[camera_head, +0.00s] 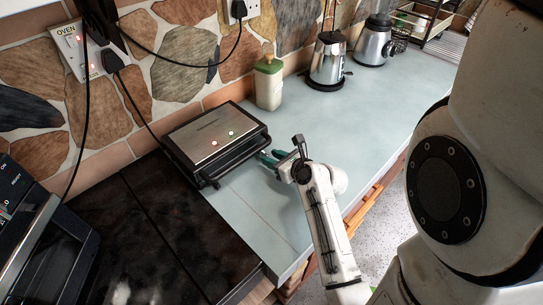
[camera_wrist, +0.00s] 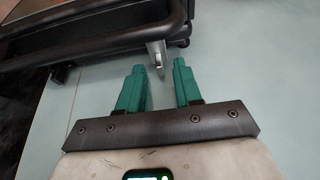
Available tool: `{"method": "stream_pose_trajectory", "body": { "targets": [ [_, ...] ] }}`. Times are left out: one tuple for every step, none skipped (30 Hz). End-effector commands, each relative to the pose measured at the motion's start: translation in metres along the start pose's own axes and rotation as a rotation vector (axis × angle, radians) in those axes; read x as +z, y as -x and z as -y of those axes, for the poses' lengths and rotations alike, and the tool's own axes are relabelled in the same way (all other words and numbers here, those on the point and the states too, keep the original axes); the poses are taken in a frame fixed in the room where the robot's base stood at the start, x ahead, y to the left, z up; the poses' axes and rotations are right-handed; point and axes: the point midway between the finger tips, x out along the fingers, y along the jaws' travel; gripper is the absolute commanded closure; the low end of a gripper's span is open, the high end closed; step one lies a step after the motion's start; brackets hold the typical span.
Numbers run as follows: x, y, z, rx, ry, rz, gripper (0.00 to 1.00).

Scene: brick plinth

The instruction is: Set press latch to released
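The press (camera_head: 212,132), a dark contact grill with a steel lid, stands closed on the pale blue counter. Its dark front handle bar and body also show in the wrist view (camera_wrist: 90,32). A small silver tab, which looks like the press latch (camera_wrist: 157,55), hangs down from its front edge. My gripper (camera_head: 270,157) is at the press's front right side. In the wrist view my gripper's green fingers (camera_wrist: 160,72) are apart, with nothing held between them. The tab's lower end is just ahead of the gap between the fingertips. I cannot tell whether they touch.
A black cooktop (camera_head: 140,235) lies left of the press. A cream bottle (camera_head: 268,84) stands behind it, near the stone wall. A kettle (camera_head: 328,62) and a blender (camera_head: 374,42) stand farther back. The counter (camera_head: 365,110) right of the press is clear.

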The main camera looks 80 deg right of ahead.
Motion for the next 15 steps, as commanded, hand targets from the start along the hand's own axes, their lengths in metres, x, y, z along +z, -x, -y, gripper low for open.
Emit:
{"method": "stream_pose_trajectory", "body": {
  "targets": [
    [0.0003, -0.0039, 0.0001, 0.0, 0.0, -0.001, 0.66],
    [0.0001, -0.0058, -0.0001, 0.001, 0.0, -0.001, 0.66],
    [0.0001, -0.0077, -0.0002, 0.001, 0.0, -0.001, 0.66],
    [0.0002, -0.0087, -0.0002, 0.0, 0.0, 0.0, 0.66],
    [0.0003, -0.0094, -0.0002, 0.0, 0.001, 0.0, 0.66],
    [0.0003, -0.0099, -0.0001, 0.0, 0.001, 0.0, 0.66],
    [0.0002, -0.0101, -0.0001, 0.0, 0.001, 0.0, 0.66],
    [0.0002, -0.0101, -0.0001, 0.0, 0.001, 0.0, 0.66],
    [0.0001, -0.0101, -0.0001, 0.0, 0.001, 0.0, 0.66],
    [0.0001, -0.01, -0.0002, 0.0, 0.001, 0.0, 0.66],
    [0.0, -0.01, -0.0002, 0.0, 0.001, 0.0, 0.66],
    [0.0, -0.0099, -0.0002, 0.0, 0.001, 0.0, 0.66],
    [0.0, -0.0099, -0.0002, 0.0, 0.001, 0.0, 0.68],
    [0.0, -0.0099, -0.0002, 0.0, 0.001, 0.0, 0.71],
    [-0.0001, -0.0098, -0.0002, 0.0, 0.001, 0.0, 0.75]
  ]
}}
